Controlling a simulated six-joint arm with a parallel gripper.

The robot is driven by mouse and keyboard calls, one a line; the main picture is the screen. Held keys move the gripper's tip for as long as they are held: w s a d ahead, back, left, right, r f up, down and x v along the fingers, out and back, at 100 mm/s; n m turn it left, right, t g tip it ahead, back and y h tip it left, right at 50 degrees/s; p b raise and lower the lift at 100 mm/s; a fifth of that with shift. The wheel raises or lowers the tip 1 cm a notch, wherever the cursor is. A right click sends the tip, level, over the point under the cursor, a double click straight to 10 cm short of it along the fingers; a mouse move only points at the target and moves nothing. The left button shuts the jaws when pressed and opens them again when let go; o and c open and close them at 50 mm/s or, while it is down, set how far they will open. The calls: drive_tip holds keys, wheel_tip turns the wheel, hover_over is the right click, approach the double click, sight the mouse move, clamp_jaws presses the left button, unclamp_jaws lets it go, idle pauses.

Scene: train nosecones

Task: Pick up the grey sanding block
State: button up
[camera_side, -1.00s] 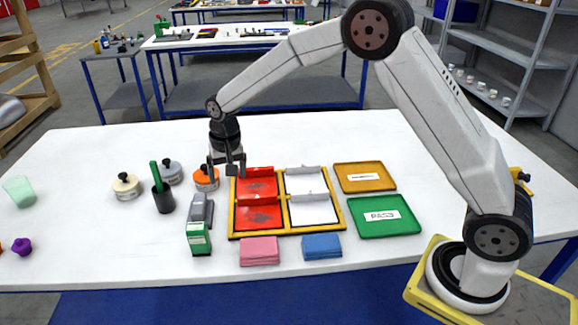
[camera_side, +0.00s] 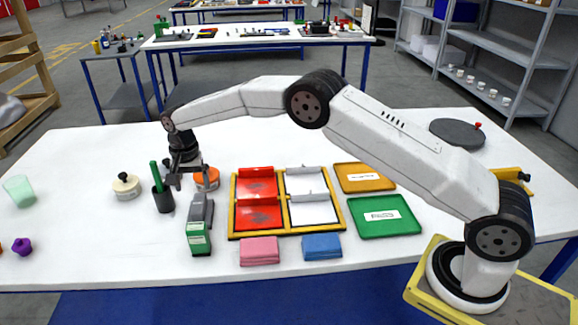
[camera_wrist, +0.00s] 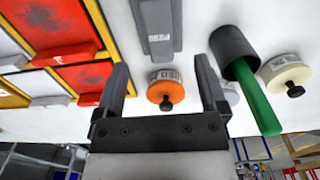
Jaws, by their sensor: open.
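The grey sanding block (camera_side: 200,209) lies on the white table just behind the green box, left of the yellow-framed rack. In the wrist view the labelled grey block (camera_wrist: 158,30) is at the top centre, partly cut off by the frame edge. My gripper (camera_side: 188,183) is open and empty, pointing down above the table, behind and slightly left of the block in the side view. In the wrist view my gripper (camera_wrist: 161,72) has its fingers spread, with the orange-lidded tin seen between them. The block is apart from the fingers.
The black cup (camera_side: 163,199) with a green stick stands close left of the block. The green box (camera_side: 199,239) is in front of it. The orange tin (camera_side: 207,180) is behind it. The yellow rack (camera_side: 233,220) with red panels is at right. The cream tin (camera_side: 126,188) stands left.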

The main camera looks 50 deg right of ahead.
sight(198, 204)
drive_tip(key=shift+f, duration=1.3)
drive_tip(key=shift+d+f, duration=0.1)
drive_tip(key=shift+f, duration=2.5)
clamp_jaws()
